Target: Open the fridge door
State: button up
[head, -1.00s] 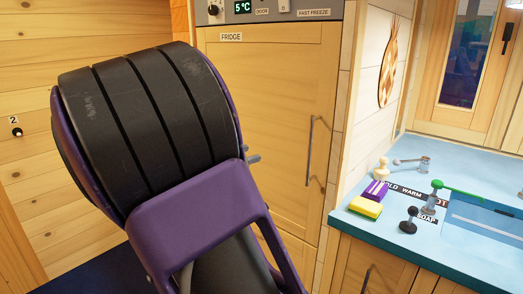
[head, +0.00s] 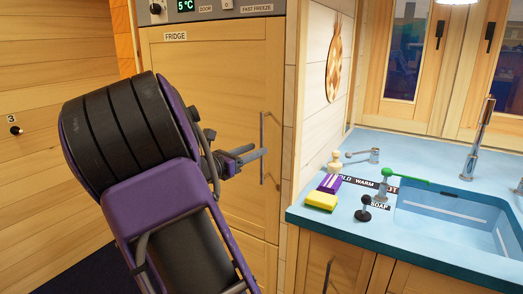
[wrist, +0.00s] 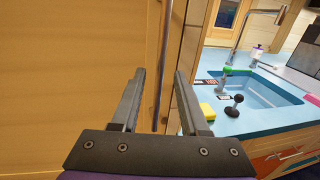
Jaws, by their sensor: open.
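The fridge door (head: 205,135) is a light wood panel labelled FRIDGE and looks shut. Its slim vertical metal handle (head: 263,130) is near the door's right edge. My gripper (head: 257,153) is open beside the handle in the head view, its fingers pointing right and overlapping the handle's line. In the wrist view the handle (wrist: 164,65) runs upright between the two open fingers of my gripper (wrist: 160,75). Whether the fingertips reach around the handle in depth, or touch it, I cannot tell. My arm hides the door's lower left part.
A control panel (head: 215,8) reading 5 °C is above the door. Right of the fridge, a blue counter (head: 300,213) with a sink (head: 455,215) juts forward, holding a yellow sponge (head: 321,201) and taps. A wood wall (head: 50,70) is at the left.

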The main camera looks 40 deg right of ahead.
jog(key=shift+w+d, duration=0.2)
jog(key=shift+d, duration=0.7)
jog(key=shift+w+d, duration=0.15)
jog(key=shift+d, duration=0.7)
grip_shut()
